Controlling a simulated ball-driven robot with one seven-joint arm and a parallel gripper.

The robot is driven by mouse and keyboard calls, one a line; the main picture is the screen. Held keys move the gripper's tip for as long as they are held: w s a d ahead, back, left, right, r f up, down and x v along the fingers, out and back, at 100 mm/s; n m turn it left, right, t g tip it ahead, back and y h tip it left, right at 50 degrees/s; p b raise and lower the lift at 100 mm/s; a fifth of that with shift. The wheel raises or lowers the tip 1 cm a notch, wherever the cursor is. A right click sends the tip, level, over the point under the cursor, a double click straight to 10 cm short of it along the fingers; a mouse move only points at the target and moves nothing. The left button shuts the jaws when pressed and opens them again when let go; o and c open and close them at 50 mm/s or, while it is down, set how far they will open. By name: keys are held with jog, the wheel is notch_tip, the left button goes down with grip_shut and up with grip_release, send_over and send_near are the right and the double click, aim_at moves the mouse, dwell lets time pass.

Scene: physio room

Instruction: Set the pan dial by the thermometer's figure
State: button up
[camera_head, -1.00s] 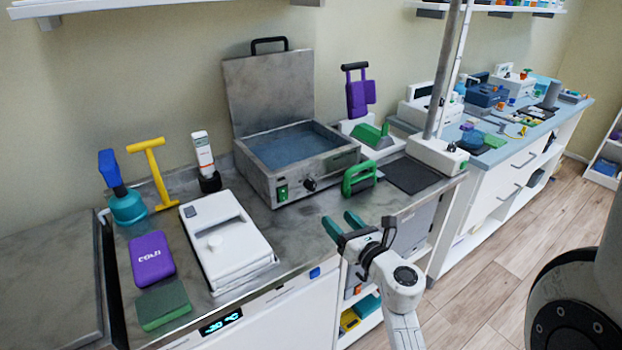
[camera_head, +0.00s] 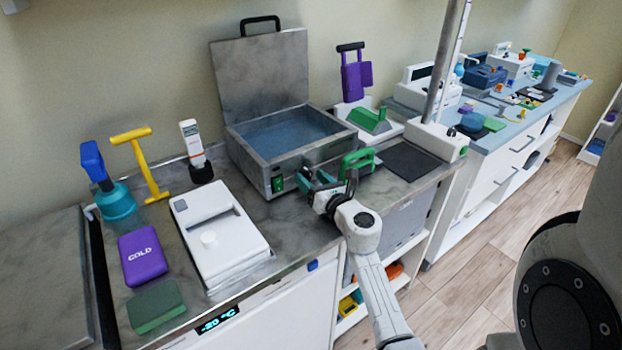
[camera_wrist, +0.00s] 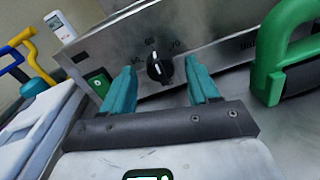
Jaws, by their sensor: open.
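The metal pan (camera_head: 262,172) stands open on the counter, with blue-grey contents and its lid raised. Its black dial (camera_wrist: 158,70) is on the front panel; small figures are printed around its top, and I cannot read its setting surely. My gripper (camera_wrist: 160,76) is open, its teal fingers to the left and right of the dial, apart from it in the picture. In the head view my gripper (camera_head: 313,181) is at the pan's front and partly covers the dial. The white thermometer (camera_head: 191,142) stands upright in a black holder left of the pan; its figure is too small to read.
A green switch (camera_wrist: 99,84) is left of the dial. A green handle (camera_head: 357,161) stands close to the right of my gripper. A white box (camera_head: 222,240), purple cold pack (camera_head: 142,256) and yellow T-handled tool (camera_head: 146,172) are at the left.

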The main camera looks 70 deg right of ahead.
jog(key=shift+w+d, duration=0.25)
jog(key=shift+w, duration=0.1)
jog(key=c, duration=1)
